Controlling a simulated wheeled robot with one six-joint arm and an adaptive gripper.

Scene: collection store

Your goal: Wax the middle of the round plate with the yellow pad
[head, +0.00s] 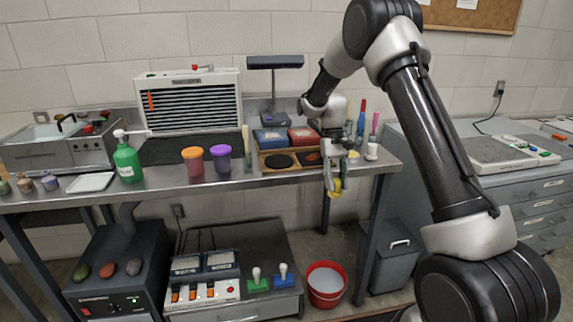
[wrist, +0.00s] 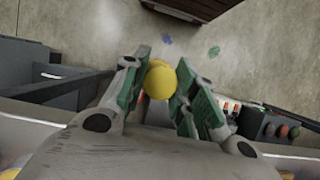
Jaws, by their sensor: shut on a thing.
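My gripper (head: 333,178) hangs in front of the bench's front edge, fingers pointing down, and is shut on the yellow pad (head: 337,187). In the wrist view the pad (wrist: 159,80) shows as a yellow round shape between the green-lined fingers (wrist: 158,92). A wooden tray (head: 262,171) on the bench, behind and left of my gripper, holds a black round disc (head: 278,161) and a reddish round disc (head: 311,158) partly hidden by my gripper. I cannot tell whether either disc is the round plate.
Blue and red boxes (head: 271,139) stand behind the tray. Orange and purple cups (head: 221,158) and a green pump bottle (head: 127,161) stand to its left. Upright tools (head: 361,118) stand to its right. A red bucket (head: 326,284) sits below my gripper. The wrist view shows open floor (wrist: 240,60).

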